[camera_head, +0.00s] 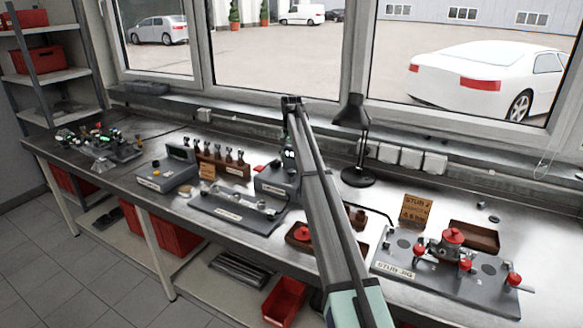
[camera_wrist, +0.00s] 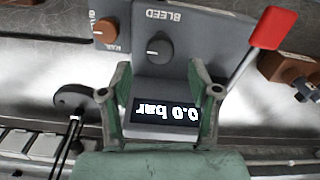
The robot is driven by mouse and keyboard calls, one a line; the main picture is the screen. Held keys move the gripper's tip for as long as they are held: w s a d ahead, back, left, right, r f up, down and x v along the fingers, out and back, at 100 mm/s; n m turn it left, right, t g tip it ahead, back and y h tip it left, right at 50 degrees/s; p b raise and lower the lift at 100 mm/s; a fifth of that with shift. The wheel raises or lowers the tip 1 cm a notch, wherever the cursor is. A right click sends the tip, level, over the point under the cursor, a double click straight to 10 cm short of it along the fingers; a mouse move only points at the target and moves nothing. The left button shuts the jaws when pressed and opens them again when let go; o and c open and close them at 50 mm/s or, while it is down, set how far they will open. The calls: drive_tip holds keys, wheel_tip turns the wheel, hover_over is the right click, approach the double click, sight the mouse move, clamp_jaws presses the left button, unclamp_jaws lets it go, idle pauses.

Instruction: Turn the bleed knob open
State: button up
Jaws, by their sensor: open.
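The bleed knob (camera_wrist: 159,47) is a round black dial on a grey panel (camera_wrist: 180,68) marked BLEED, seen upside down in the wrist view. My gripper (camera_wrist: 158,72) is open, with its two green fingers spread apart and nothing between them in contact. The knob shows beyond the fingertips, roughly centred between them; the distance in depth is unclear. A display (camera_wrist: 166,112) reading 0.0 bar shows between the fingers. In the head view, my arm partly hides the grey test unit (camera_head: 273,184), and the knob cannot be made out.
An orange knob (camera_wrist: 105,31) is left of the bleed knob in the wrist view; a red-handled lever (camera_wrist: 272,28) rises at right, near a finger. A black lamp (camera_head: 357,135) stands right of my arm. The stub jig (camera_head: 400,262) is farther right.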

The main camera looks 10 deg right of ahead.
sight(292, 171)
wheel_tip(292, 171, up, 8)
drive_tip(key=shift+f, duration=0.15)
idle(0.4)
